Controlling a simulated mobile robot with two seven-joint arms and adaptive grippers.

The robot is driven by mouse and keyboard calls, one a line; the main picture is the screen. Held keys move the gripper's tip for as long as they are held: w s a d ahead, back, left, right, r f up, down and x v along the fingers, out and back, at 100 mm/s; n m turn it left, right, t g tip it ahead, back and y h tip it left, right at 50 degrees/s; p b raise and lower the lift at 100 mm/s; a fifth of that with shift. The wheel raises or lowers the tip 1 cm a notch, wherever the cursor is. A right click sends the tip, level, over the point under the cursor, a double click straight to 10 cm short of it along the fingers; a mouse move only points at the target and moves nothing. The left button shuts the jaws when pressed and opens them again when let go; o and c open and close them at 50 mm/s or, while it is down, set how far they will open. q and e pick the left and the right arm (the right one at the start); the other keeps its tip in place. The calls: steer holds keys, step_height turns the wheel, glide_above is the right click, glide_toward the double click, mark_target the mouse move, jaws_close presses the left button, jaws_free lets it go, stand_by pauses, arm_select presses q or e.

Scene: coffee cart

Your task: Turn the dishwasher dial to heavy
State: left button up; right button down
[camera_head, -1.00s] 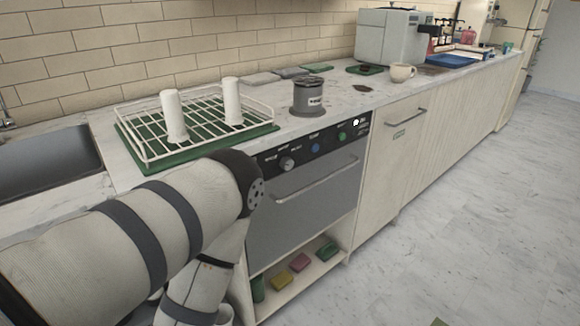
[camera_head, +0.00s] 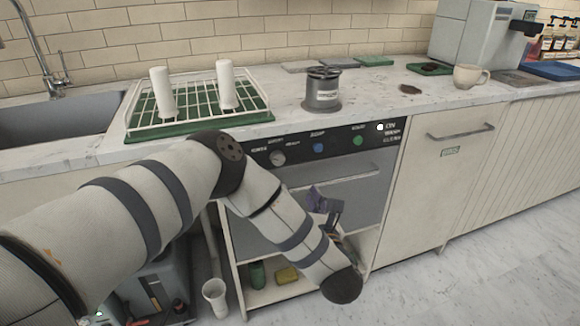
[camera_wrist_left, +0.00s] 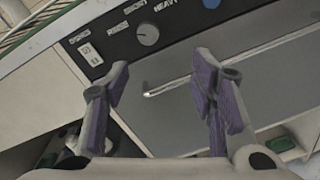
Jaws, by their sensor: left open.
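The dishwasher (camera_head: 345,195) is a grey-fronted machine under the counter with a black control panel (camera_head: 345,145). I cannot read where the dial points. My left gripper (camera_head: 318,202) is open and empty in front of the dishwasher door, below and right of the dial. In the left wrist view its purple-padded fingers (camera_wrist_left: 162,78) are spread apart. My right gripper is not in view.
The door handle (camera_head: 330,184) runs across below the panel. A rack (camera_head: 255,103) with two white upright objects and a grey canister (camera_head: 322,92) stand on the counter above. A shelf below holds a green item (camera_head: 257,274) and a yellow sponge (camera_head: 287,275). Open floor lies right.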

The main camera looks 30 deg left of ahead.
mark_target(279, 161)
arm_select(q)
steer(key=shift+n+g+y, duration=0.3)
steer(key=shift+n+y, duration=0.1)
steer(key=shift+n, duration=0.4)
steer(key=x, duration=0.4)
steer(key=b+x, duration=0.1)
steer(key=x, duration=0.3)
steer(key=r+b+x, duration=0.1)
steer(key=x, duration=0.3)
steer(key=shift+a, duration=0.55)
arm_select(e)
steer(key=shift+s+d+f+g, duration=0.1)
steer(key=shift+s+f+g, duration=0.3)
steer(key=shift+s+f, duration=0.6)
arm_select(q)
steer(key=c, duration=1.1)
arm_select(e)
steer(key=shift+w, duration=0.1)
